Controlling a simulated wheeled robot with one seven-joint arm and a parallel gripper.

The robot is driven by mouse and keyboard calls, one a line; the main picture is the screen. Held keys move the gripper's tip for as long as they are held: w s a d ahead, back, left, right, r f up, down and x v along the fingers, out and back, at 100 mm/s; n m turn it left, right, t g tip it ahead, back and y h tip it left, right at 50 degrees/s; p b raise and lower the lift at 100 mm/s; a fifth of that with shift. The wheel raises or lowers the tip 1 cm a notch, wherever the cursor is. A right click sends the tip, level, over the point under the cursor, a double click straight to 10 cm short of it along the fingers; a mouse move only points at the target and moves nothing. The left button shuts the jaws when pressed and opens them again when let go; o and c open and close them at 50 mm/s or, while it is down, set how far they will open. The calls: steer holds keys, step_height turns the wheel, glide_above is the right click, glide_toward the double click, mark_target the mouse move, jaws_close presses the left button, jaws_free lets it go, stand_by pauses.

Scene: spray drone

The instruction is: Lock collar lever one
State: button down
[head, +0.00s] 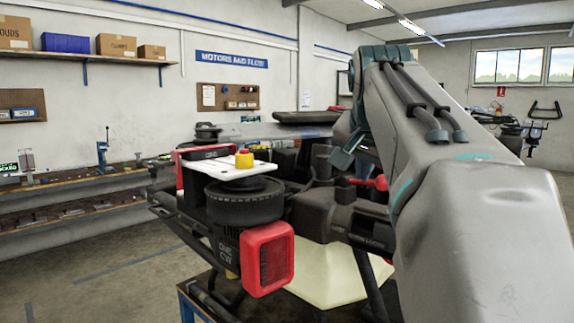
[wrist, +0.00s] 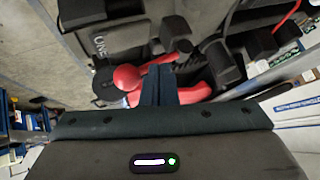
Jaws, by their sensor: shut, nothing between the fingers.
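A red lever with a rounded end (wrist: 127,77) shows in the wrist view, beside a dark body marked ONE. A second red piece (wrist: 195,93) shows just right of the fingers; I cannot tell whether both belong to one lever. My gripper (wrist: 158,85) is shut and empty, its fingertips overlapping the red parts in the picture; contact cannot be told. In the head view a red lever (head: 370,182) sticks out above the dark collar block (head: 355,215) on the drone arm, partly hidden by my arm. The fingertips are not clear there.
A red lamp-like box (head: 267,258) hangs in front. Another red rod (wrist: 287,15) shows at the wrist view's upper right. A workbench (head: 75,185) stands along the left wall.

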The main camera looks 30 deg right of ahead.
steer(key=s+a+r+p, duration=0.2)
steer(key=a+r, duration=0.5)
steer(key=r, duration=0.2)
steer(key=shift+s, duration=0.2)
steer(key=shift+a+r, duration=0.1)
stand_by(0.6)
